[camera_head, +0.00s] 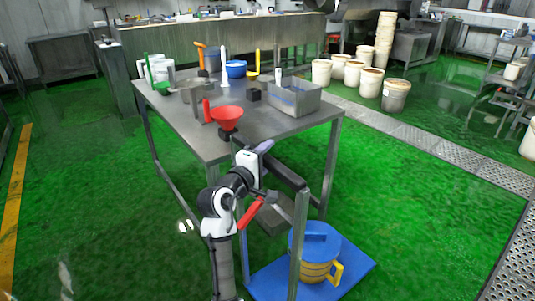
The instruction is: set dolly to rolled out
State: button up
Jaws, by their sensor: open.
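The dolly appears to be the flat blue platform (357,275) on the floor under the right front of the metal table. It carries a yellow drum (315,273) with a blue lid (318,238) and a yellow handle. A table leg stands in front of the dolly and hides part of it. My gripper (275,201) appears small at the end of my white and black arm, near the table's front leg. It is open, above and to the left of the drum and apart from the dolly. The dolly's wheels are not visible.
A red bar (252,214) shows beside my arm. Green floor (420,210) is clear to the right. Several white buckets (371,82) stand farther back.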

jog(key=shift+w+d, duration=0.15)
jog(key=shift+w, duration=0.05)
grip_shut()
dwell(0.3)
jog(key=shift+d, duration=0.1)
